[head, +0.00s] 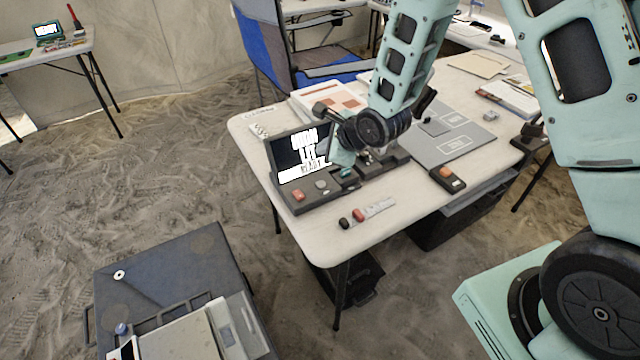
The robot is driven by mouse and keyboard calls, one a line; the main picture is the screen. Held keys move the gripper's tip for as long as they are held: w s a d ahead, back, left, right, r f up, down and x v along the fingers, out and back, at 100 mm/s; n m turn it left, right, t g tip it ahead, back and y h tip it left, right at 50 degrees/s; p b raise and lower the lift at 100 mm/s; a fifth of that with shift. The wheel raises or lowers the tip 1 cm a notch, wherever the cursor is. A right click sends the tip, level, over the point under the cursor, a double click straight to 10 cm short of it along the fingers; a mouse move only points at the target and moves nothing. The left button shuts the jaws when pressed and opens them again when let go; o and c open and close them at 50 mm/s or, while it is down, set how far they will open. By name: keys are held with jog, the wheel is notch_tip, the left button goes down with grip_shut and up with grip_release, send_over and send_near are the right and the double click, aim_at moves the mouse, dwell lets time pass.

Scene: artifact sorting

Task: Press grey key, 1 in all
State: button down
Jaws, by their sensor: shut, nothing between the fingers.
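A dark console with a raised screen (297,152) stands on the near left part of the white table. Its front panel carries a red key (298,196), a grey key (321,184) and a dark green key (347,172). The grey key sits between the other two and is in plain view. My gripper (344,160) is shut and empty. It points down at the right side of the console, close to the green key and right of the grey key. I cannot tell whether it touches the panel. It hides part of the screen's right edge.
Small dark and red items (358,215) lie at the table's near edge. A dark box with an orange button (447,178) stands to the right. A grey board (445,140) lies behind it. A blue chair (262,45) stands behind the table. A dark case (165,275) is on the sand.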

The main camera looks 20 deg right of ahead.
aim_at(324, 186)
jog(key=shift+f+b, duration=3.4)
jog(key=shift+f, duration=0.95)
jog(key=shift+f, duration=0.15)
jog(key=shift+f, duration=0.3)
jog(key=shift+f+b, duration=0.4)
jog(key=shift+b, duration=0.1)
jog(key=shift+r, duration=0.1)
jog(key=shift+r+p, duration=0.8)
notch_tip(324, 186, up, 5)
jog(key=p, duration=0.4)
